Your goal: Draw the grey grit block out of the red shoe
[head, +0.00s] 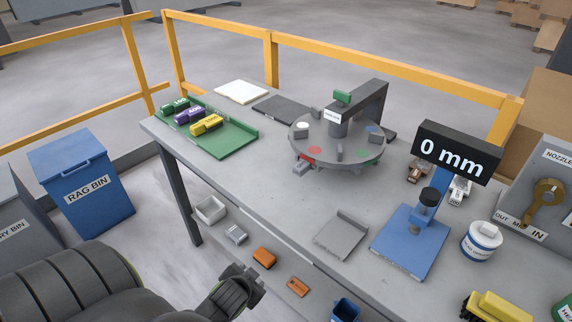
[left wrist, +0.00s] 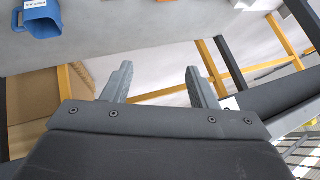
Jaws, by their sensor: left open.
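The round grey turntable (head: 328,166) stands on the bench near its back edge, with coloured spots on its top. A red spot (head: 315,150) marks its front left. Below that, at the rim, a small grey block-like part (head: 301,168) sticks out with a little red beside it; I take this as the red shoe with its grit block, but it is too small to be sure. My left gripper (head: 257,284) is in front of the bench, well apart from the turntable. In the left wrist view its two fingers (left wrist: 158,84) are apart with nothing between them. My right gripper is out of view.
A blue stand (head: 406,243) with a 0 mm display (head: 455,152), a white tub (head: 481,241) and a grey plate (head: 341,236) are to the right. A lower shelf holds small orange and grey pieces. Yellow rails run behind.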

